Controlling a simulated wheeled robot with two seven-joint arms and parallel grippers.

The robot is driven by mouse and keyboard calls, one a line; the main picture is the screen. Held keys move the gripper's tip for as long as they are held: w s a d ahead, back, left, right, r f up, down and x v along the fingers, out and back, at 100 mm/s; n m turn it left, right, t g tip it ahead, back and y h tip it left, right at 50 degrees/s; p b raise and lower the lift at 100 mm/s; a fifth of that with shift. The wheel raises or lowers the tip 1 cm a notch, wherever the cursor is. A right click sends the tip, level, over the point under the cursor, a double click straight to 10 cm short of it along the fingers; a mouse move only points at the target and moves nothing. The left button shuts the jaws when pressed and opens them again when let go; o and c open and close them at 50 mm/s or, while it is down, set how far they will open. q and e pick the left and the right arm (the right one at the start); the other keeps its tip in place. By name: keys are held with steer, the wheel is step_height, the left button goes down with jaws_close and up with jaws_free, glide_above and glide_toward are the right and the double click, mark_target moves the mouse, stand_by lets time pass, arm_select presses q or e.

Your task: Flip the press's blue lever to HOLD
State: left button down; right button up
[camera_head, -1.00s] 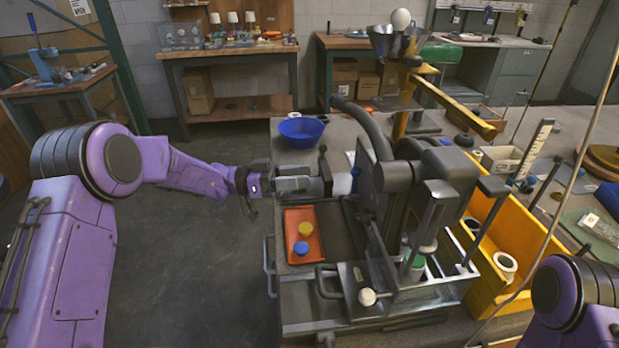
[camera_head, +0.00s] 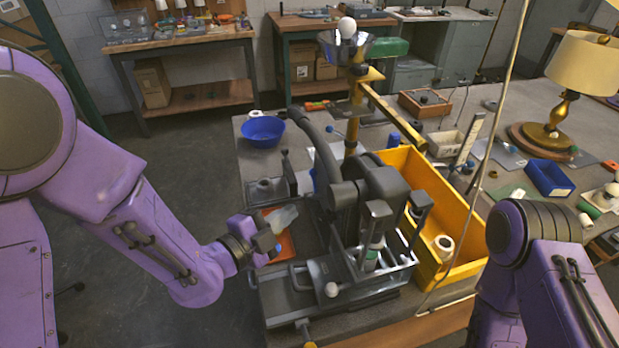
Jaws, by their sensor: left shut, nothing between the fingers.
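The press (camera_head: 345,200) is a dark grey machine on the grey bench, with a curved arm and a white ball knob (camera_head: 331,289) at its front. A small blue knob (camera_head: 329,129) shows behind it, and a blue patch shows just left of its body. I cannot tell which of these, if either, is the blue lever, and no HOLD mark is readable. My left gripper (camera_head: 286,217) is shut and empty, left of the press and above the orange tray (camera_head: 284,247), apart from the press body. My right gripper is out of view; only that arm's upper part shows.
A yellow bin (camera_head: 465,210) stands close at the press's right. A blue bowl (camera_head: 262,131) sits behind on the left. A brass lamp (camera_head: 555,110) stands at the far right. My left arm covers the floor at left and part of the tray.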

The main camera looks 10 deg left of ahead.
mark_target(315, 183)
arm_select(q)
steer(key=w+d+m+p, duration=0.1)
steer(key=w, duration=0.2)
steer(key=w+d+f+m+p, duration=0.1)
steer(key=w+d, duration=0.1)
steer(key=w, duration=0.1)
steer(key=w+d+f+m+p, duration=0.1)
steer(key=w+p, duration=0.1)
steer(key=w, duration=0.1)
steer(key=shift+d+y, duration=0.4)
steer(key=w, duration=0.1)
steer(key=w+p, duration=0.1)
steer(key=w+a+f, duration=0.1)
steer(key=shift+w, duration=0.25)
